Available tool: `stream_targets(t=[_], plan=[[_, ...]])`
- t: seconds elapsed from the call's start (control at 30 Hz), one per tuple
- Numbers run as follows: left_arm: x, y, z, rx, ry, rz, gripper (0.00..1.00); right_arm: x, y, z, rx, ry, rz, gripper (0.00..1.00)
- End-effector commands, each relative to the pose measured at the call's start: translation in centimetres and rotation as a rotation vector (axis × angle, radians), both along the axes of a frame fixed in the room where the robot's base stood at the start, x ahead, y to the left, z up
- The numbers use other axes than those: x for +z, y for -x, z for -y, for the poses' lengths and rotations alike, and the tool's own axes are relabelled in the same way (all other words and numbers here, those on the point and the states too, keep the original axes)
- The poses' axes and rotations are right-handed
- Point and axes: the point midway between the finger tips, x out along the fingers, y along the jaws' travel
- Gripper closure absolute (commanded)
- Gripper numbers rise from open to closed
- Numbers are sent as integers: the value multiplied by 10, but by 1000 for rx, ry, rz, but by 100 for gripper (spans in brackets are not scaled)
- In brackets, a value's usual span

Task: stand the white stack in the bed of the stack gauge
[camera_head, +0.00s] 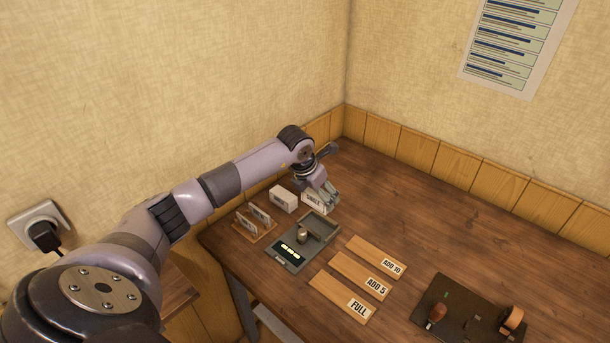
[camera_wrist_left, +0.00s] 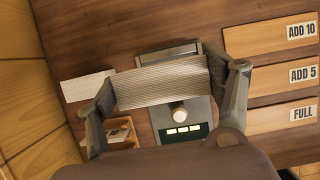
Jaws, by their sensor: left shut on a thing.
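In the left wrist view the stack (camera_wrist_left: 162,84) lies across between the two fingers of the left gripper (camera_wrist_left: 166,86). The grey stack gauge (camera_head: 287,255) stands on the table, with a walled bed at its far end, a round knob and a lit display. In the head view the stack is just beyond the bed. In the wrist view it covers part of the gauge (camera_wrist_left: 167,51). My right gripper is not in view.
Another white block (camera_head: 283,198) stands left of the held stack. A wooden rack (camera_head: 253,231) with upright white cards is left of the gauge. Boards marked ADD 10 (camera_head: 372,253), ADD 5 (camera_head: 355,273) and FULL (camera_head: 336,293) lie right of it. A dark mat (camera_head: 465,318) holds tools.

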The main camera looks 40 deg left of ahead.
Motion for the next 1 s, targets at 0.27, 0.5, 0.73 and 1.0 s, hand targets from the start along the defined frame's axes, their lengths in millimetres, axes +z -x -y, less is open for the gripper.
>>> stream_targets(t=[0.27, 0.5, 0.73, 1.0], plan=[[-10, -1, 8, 1, 1, 2, 56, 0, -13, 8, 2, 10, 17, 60], [-9, -1, 8, 0, 1, 3, 56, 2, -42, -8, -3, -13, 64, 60], [-14, -1, 8, 0, 1, 3, 56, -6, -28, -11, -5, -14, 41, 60], [-34, -1, 8, 1, 1, 2, 56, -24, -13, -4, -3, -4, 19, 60]])
